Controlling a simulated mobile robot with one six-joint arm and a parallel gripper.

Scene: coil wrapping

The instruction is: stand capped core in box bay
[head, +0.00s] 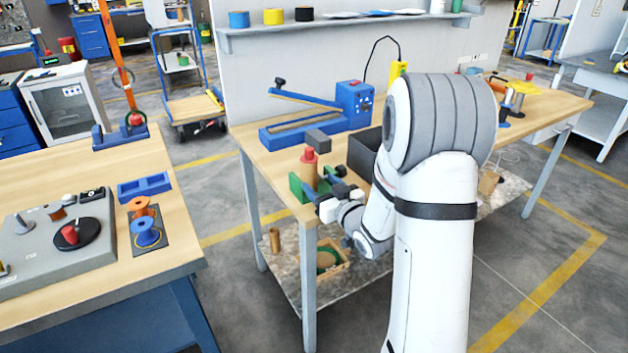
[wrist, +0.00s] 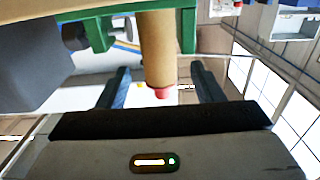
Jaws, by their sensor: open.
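The capped core, a tan tube (head: 309,176) with a red cap (head: 309,155), stands upright at the green stand (head: 296,187) near the bench's left end. In the wrist view the core (wrist: 157,45) hangs down from the top of the picture, its red cap (wrist: 160,93) between my two fingers. My gripper (head: 328,184) is open beside the core. The wrist view shows a gap on each side of the tube between the fingers (wrist: 162,85). A dark open box (head: 363,157) sits behind on the bench; my arm hides much of it, and its bays cannot be made out.
A blue sealer (head: 310,118) stands behind the core, with a dark grey block (head: 317,139) close to the cap. A brown tube (head: 275,240) and a wooden tray (head: 334,262) are on the lower shelf. A separate table (head: 180,225) with spools stands left, across open floor.

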